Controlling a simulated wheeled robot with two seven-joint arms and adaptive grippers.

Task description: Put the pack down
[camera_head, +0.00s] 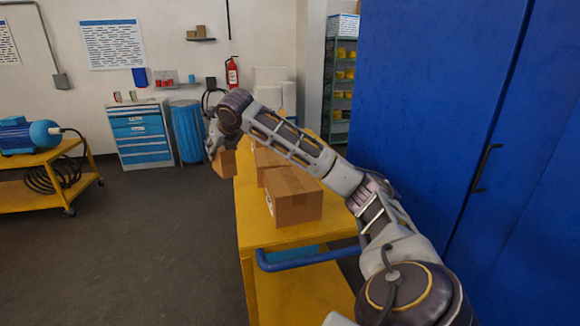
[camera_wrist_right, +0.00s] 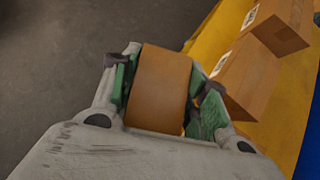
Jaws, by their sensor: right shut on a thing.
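The pack (camera_head: 223,164) is a small brown box in the head view, hanging below my right gripper (camera_head: 217,150) at the left edge of the yellow cart. In the right wrist view the pack (camera_wrist_right: 160,88) sits between the two green-padded fingers of my right gripper (camera_wrist_right: 163,92), which is shut on it. The dark floor shows beyond the pack there, with the cart top (camera_wrist_right: 214,38) to its right. Whether the pack touches the cart cannot be told. My left gripper is not in view.
A larger brown box (camera_head: 294,196) stands on the yellow cart (camera_head: 252,228), with another box (camera_head: 266,158) behind it. The cart has a blue handle (camera_head: 305,260). A blue cabinet (camera_head: 430,100) stands close on the right. The floor (camera_head: 130,245) left of the cart is clear.

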